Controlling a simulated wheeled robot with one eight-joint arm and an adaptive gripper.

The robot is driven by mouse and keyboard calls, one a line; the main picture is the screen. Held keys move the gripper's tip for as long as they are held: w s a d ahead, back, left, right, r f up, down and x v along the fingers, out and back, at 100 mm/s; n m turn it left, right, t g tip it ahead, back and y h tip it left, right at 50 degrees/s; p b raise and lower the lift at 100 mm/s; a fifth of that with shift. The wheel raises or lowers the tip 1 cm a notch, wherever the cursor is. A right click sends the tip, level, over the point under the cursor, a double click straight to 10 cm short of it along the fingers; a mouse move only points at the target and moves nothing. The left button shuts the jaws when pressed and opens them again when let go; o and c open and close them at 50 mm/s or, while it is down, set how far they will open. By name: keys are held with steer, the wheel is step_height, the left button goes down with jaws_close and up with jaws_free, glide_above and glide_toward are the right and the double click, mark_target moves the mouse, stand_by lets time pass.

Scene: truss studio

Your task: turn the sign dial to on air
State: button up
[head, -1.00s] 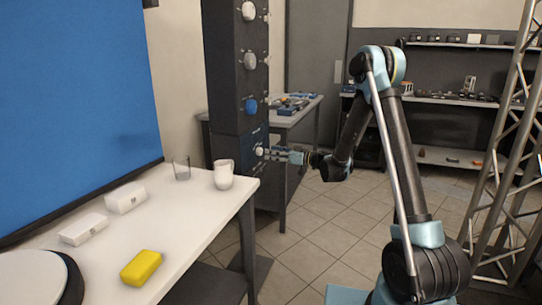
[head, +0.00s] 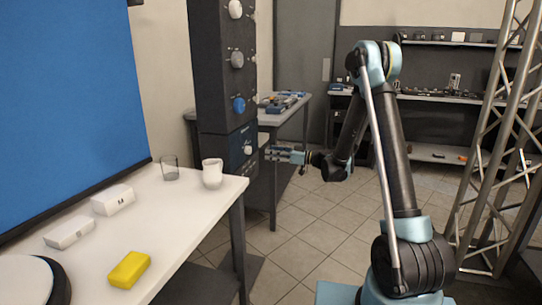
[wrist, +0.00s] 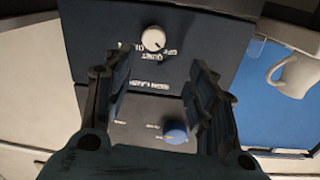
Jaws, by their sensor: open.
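The sign dial (head: 248,150) is a white round knob on the dark blue lower panel of the tall column. In the wrist view, the dial (wrist: 153,39) appears upside down, with small white lettering including "QUIET" and "OFF" around it. I cannot tell where its pointer is set. My gripper (head: 269,154) is just right of the dial, apart from it. In the wrist view my gripper (wrist: 160,75) has its fingers spread and nothing between them; the dial lies beyond the fingertips.
A blue knob (head: 238,104), a grey knob (head: 237,59) and another pale knob (head: 235,9) sit higher on the column. The white table (head: 195,205) at left holds a mug (head: 212,174), a glass (head: 169,168) and a yellow sponge (head: 129,269). A metal truss (head: 500,150) stands at right.

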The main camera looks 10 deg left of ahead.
steer(key=s+d, duration=0.1)
steer(key=d, duration=0.8)
stand_by(0.8)
steer(key=shift+d, duration=0.15)
stand_by(0.3)
steer(key=s+d, duration=0.1)
steer(key=d, duration=1)
steer(key=shift+s+d, duration=0.3)
steer(key=shift+d, duration=0.1)
